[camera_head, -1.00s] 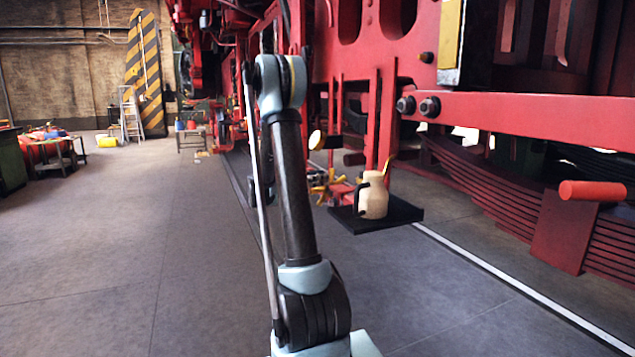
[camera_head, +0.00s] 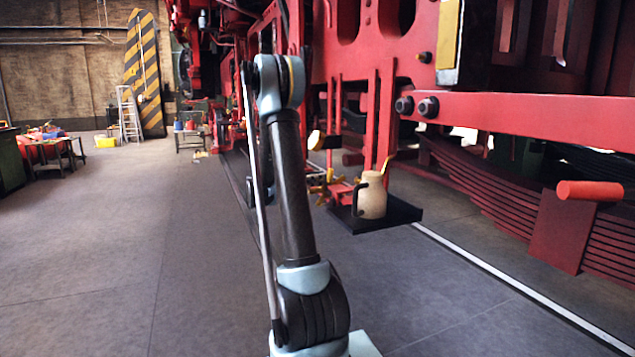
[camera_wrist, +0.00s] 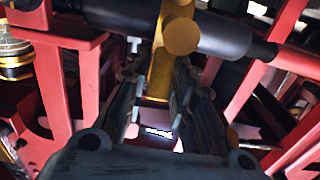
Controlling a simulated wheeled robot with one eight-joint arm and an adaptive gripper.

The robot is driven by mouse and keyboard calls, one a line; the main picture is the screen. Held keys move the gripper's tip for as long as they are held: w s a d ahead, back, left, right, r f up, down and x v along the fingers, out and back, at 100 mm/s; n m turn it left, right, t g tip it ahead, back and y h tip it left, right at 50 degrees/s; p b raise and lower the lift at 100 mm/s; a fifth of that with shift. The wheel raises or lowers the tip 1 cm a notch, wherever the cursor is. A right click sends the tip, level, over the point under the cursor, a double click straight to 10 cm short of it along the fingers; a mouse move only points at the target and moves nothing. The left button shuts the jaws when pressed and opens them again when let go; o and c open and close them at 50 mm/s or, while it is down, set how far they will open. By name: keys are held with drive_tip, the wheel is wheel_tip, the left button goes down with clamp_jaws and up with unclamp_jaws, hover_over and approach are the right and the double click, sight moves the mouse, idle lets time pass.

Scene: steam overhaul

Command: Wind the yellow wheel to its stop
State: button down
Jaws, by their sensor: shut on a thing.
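A yellow bar with a round end (camera_wrist: 180,35), seemingly part of the yellow wheel, stands between the two dark fingers of my gripper (camera_wrist: 158,98) in the wrist view. The fingers are shut on it. The rest of the wheel's rim is not clear in this view. In the head view, small yellow parts (camera_head: 322,186) show beside red fittings low under the locomotive, just right of my arm. I cannot tell whether they belong to the wheel. My gripper is hidden behind my arm there.
A dark shelf (camera_head: 405,212) carries a beige jug (camera_head: 372,196) right of my arm. A red beam (camera_head: 520,118) and a red cylindrical bar (camera_head: 590,190) stick out at the right. A dark cylinder (camera_wrist: 220,35) crosses behind the yellow bar.

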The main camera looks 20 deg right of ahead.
sight(321, 187)
drive_tip(key=shift+w+a+f, duration=0.1)
drive_tip(key=shift+a, duration=0.05)
drive_tip(key=shift+a+f, duration=0.5)
drive_tip(key=shift+f, duration=0.4)
drive_tip(key=shift+a+f, duration=0.5)
drive_tip(key=shift+f, duration=0.35)
drive_tip(key=shift+d+f, duration=0.15)
drive_tip(key=shift+f, duration=2.2)
drive_tip(key=shift+f, duration=0.1)
drive_tip(key=shift+d+f, duration=0.7)
drive_tip(key=shift+f, duration=0.35)
drive_tip(key=shift+d+f, duration=0.1)
drive_tip(key=shift+f, duration=0.05)
